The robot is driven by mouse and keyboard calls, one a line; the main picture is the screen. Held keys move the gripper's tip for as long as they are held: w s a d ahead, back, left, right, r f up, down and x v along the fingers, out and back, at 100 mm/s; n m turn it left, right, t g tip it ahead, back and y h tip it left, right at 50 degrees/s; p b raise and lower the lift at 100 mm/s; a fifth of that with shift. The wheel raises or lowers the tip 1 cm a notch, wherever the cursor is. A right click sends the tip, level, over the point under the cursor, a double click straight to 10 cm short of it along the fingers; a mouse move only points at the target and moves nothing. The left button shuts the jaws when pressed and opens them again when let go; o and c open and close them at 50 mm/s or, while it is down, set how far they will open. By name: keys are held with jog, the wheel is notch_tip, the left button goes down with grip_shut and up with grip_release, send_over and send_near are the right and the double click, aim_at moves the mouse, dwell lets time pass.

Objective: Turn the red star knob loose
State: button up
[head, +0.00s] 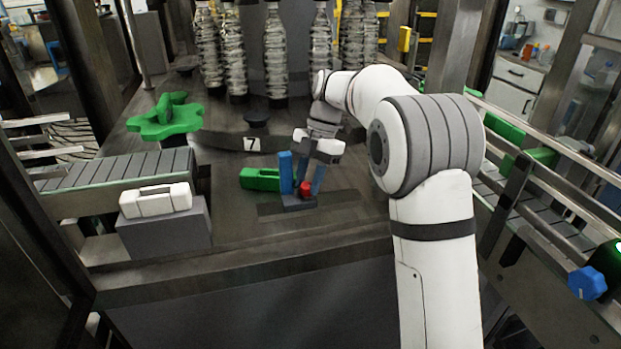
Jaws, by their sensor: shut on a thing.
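A blue upright block (286,172) stands just left of the knob. A green clamp-like part (260,179) lies left of that block.
A green star wheel (166,120) stands at the back left. A white part (156,201) sits on a grey block (165,235) at the front left. Conveyors run along both sides. Clear bottles (276,50) hang behind. A blue knob (587,283) is at the far right.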

jog(key=shift+w+r, duration=0.1)
jog(key=shift+r, duration=0.05)
jog(key=o, duration=0.7)
jog(key=shift+c, duration=0.2)
jog(key=shift+o, duration=0.2)
jog(key=p+v, duration=0.6)
jog(key=v, duration=0.2)
